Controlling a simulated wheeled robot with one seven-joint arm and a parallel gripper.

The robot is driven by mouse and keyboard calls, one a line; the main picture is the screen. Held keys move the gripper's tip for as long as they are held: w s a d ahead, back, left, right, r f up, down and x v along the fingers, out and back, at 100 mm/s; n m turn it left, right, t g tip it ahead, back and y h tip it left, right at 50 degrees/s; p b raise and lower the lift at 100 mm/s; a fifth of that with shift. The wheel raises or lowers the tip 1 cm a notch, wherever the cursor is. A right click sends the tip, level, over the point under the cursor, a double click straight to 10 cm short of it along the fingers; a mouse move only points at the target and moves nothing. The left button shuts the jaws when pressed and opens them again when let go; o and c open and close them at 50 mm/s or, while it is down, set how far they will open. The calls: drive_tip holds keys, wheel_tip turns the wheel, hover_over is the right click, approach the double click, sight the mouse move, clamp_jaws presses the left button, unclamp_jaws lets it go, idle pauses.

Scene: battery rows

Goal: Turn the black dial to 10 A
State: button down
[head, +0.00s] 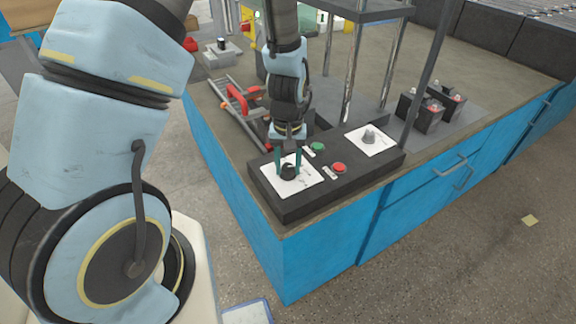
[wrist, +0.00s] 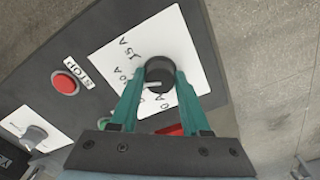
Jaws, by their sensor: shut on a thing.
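The black dial (head: 288,172) sits on a white plate (head: 305,180) at the left end of the dark control box. In the wrist view the dial (wrist: 160,72) is between the two teal fingers of my gripper (wrist: 161,78), which is shut on its sides. A pale pointer line on the dial points left in that view, roughly toward a label that looks like 10 A; the exact alignment is unclear. A 15 A label is above it. Other labels are partly hidden by the fingers.
The box also carries a green button (head: 318,147), a red stop button (head: 339,168) and a grey dial (head: 369,136) on another white plate. Black batteries (head: 427,112) stand to the right. Metal posts rise behind the box. The blue bench's front edge is close.

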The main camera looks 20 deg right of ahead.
sight(288, 167)
idle(0.4)
drive_tip(key=shift+c, duration=1.9)
unclamp_jaws()
wheel_tip(288, 167, up, 11)
drive_tip(key=b, duration=0.1)
drive_tip(key=shift+b, duration=0.35)
drive_tip(key=shift+f, duration=0.1)
drive_tip(key=a+r+n, duration=0.1)
drive_tip(key=a+r, duration=0.2)
drive_tip(key=a, duration=0.9)
drive_tip(key=w+a+r+n+t, duration=0.1)
drive_tip(key=a+r+n, duration=0.1)
drive_tip(key=a, duration=1.1)
drive_tip(key=shift+a+r+t, duration=0.25)
drive_tip(key=shift+r+t, duration=0.05)
drive_tip(key=shift+r, duration=0.2)
